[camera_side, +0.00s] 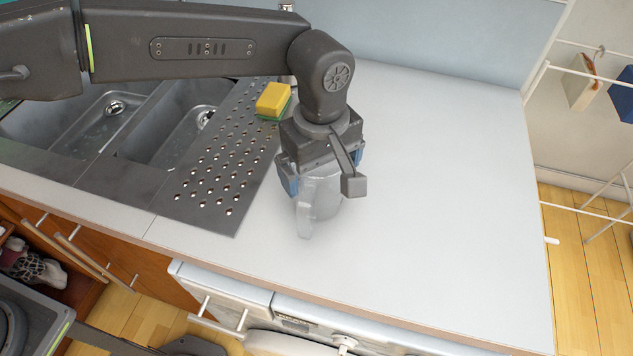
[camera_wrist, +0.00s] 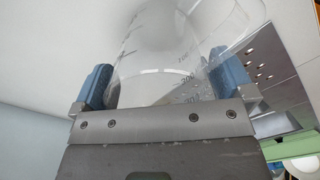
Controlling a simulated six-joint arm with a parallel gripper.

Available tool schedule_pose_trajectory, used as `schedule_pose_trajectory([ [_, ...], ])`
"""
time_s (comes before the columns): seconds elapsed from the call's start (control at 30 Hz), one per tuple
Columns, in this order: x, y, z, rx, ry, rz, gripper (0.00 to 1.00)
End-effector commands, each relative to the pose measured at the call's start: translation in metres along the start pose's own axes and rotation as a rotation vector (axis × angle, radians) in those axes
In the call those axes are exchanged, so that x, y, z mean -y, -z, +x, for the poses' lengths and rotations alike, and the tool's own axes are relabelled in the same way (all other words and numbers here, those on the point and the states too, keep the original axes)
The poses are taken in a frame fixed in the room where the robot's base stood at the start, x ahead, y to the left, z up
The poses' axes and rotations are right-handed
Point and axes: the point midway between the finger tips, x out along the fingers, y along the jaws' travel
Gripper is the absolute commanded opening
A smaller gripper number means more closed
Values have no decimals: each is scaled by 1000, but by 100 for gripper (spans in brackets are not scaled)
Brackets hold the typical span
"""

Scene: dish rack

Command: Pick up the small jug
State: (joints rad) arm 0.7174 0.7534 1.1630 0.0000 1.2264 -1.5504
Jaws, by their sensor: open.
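The small jug (camera_side: 325,198) is clear, with a handle, and stands on the white counter just right of the perforated drainboard. In the wrist view the clear jug (camera_wrist: 160,58) with measuring marks fills the space between the fingers. My gripper (camera_side: 317,178) is over the jug from above and hides its upper part in the side view. In the wrist view my gripper (camera_wrist: 163,85) has its two blue fingertips on either side of the jug. The fingers are open; whether either touches the glass I cannot tell.
A yellow and green sponge (camera_side: 272,100) lies on the metal drainboard (camera_side: 212,175) to the left of my gripper. A double sink (camera_side: 165,130) is further left. The white counter (camera_side: 440,200) is clear to the right, and its front edge is near the jug.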

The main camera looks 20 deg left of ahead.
Motion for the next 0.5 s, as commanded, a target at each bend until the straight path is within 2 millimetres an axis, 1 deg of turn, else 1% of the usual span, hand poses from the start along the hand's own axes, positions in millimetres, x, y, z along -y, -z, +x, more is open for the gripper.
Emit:
schedule_pose_trajectory([
  [0.03, 0, 0, 5, 0, 0, 0, 100],
  [0.1, 0, 0, 8, 0, 0, 0, 100],
  [0.33, 0, 0, 9, 0, -1, 1, 99],
  [0.5, 0, 0, 8, 0, -1, 1, 83],
])
